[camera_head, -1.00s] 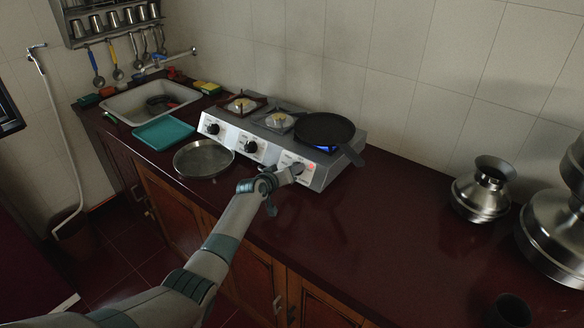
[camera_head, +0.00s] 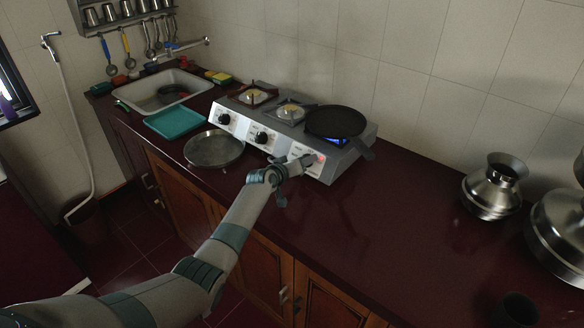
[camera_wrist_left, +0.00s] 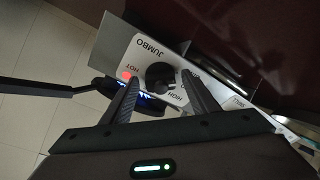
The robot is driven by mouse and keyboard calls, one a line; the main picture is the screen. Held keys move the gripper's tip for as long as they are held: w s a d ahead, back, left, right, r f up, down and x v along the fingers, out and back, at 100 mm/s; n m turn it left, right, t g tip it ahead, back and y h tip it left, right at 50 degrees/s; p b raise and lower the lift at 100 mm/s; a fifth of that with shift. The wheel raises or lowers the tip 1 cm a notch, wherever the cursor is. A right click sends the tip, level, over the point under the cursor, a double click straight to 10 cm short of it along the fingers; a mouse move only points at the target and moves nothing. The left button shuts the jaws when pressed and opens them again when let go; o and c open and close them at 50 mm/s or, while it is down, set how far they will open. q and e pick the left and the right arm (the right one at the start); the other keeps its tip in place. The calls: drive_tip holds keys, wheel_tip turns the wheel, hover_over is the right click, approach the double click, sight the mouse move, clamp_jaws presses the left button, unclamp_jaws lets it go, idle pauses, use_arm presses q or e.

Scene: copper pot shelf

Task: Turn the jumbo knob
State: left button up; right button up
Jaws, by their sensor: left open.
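The jumbo knob (camera_wrist_left: 160,76) is a round black knob on a white panel marked JUMBO, HOT and HIGH in the left wrist view. A red light (camera_wrist_left: 127,75) glows by HOT. My left gripper (camera_wrist_left: 160,88) is open, with one finger on each side of the knob; I cannot tell whether they touch it. In the head view my left gripper (camera_head: 306,160) is at the right end of the stove front (camera_head: 335,170) and hides the knob. A blue flame (camera_head: 336,141) burns under the black pan (camera_head: 336,121). My right gripper is not in view.
Two other knobs (camera_head: 262,138) are on the stove front to the left. The pan's handle (camera_head: 362,149) sticks out at the stove's right end. A round metal plate (camera_head: 214,149) lies left of my arm. Metal pots (camera_head: 493,187) stand at the right; the counter between is clear.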

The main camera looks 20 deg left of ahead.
use_arm(q)
drive_tip(key=shift+s, duration=0.1)
drive_tip(key=shift+v, duration=0.9)
drive_tip(key=b+v, duration=0.2)
drive_tip(key=v, duration=1.3)
drive_tip(key=shift+a, duration=0.1)
